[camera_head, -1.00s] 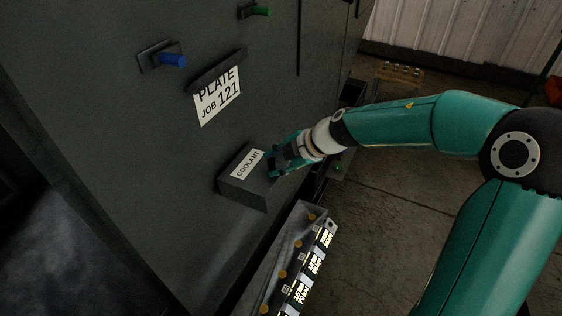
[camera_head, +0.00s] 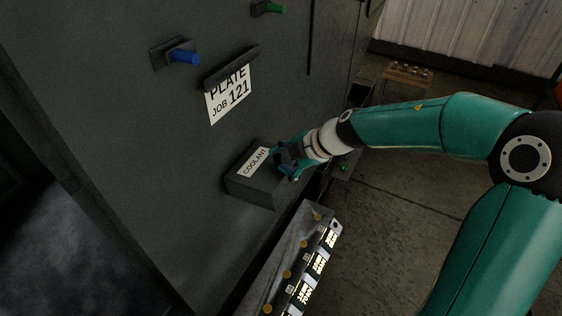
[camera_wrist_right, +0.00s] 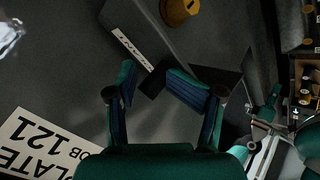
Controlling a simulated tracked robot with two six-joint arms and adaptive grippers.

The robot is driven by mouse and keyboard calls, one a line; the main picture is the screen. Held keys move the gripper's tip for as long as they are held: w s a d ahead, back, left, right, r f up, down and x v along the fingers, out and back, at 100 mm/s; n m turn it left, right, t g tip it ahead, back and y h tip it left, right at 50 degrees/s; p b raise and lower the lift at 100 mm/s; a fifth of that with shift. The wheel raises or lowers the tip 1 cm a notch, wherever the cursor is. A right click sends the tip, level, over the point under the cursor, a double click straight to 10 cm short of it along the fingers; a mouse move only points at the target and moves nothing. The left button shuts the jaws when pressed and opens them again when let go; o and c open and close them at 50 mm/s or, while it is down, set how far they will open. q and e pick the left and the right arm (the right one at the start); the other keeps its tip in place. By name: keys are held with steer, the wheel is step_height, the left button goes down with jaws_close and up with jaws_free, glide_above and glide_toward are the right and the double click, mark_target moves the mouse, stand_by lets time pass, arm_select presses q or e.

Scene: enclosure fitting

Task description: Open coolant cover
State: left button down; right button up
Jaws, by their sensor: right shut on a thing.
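The coolant cover (camera_head: 255,187) is a dark grey box-shaped part on the cabinet wall, with a white COOLANT label (camera_head: 254,162) on its top. It looks closed in the head view. My right gripper (camera_head: 283,160) is at the right end of the cover, partly hiding it and the label's end. In the right wrist view, my right gripper's fingers (camera_wrist_right: 160,88) are on either side of a small dark piece (camera_wrist_right: 152,82) beside the label (camera_wrist_right: 131,48). They are shut on this piece, which appears to be part of the cover. My left gripper is not in view.
On the dark cabinet face are a blue handle (camera_head: 185,57), a green handle (camera_head: 272,8) and a PLATE JOB 121 sign (camera_head: 229,97). A rail with labelled slots (camera_head: 312,262) lies below the cover. Open floor (camera_head: 395,215) is to the right.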

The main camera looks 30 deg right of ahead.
steer(key=v, duration=1.1)
steer(key=shift+s+r, duration=0.2)
steer(key=shift+s, duration=0.05)
steer(key=shift+d, duration=0.1)
